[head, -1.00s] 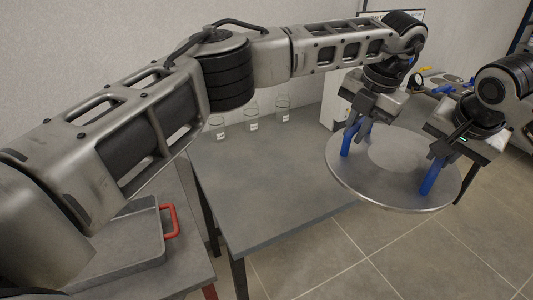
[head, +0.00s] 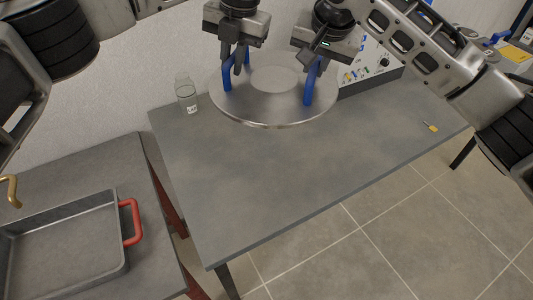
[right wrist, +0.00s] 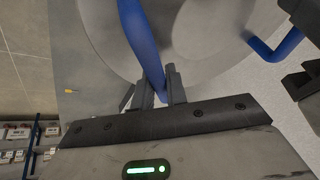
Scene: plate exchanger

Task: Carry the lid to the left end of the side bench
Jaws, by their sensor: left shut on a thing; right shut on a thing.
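The lid (head: 270,108) is a round, flat metal disc with two upright blue handles. In the head view it is level over the back of the grey side bench (head: 270,180), left of the bench's middle. I cannot tell whether it touches the bench top. My left gripper (head: 231,66) is shut on the lid's left blue handle (head: 227,80). My right gripper (head: 314,70) is shut on the right blue handle (head: 308,90). The right wrist view also shows the right jaws (right wrist: 160,98) around a blue handle, with the lid's surface behind.
A glass bottle (head: 187,97) stands at the bench's back left, close to the lid's left rim. A grey tray (head: 75,285) with a red handle is on a table at the lower left. A control box (head: 365,68) stands behind right. The bench front is clear.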

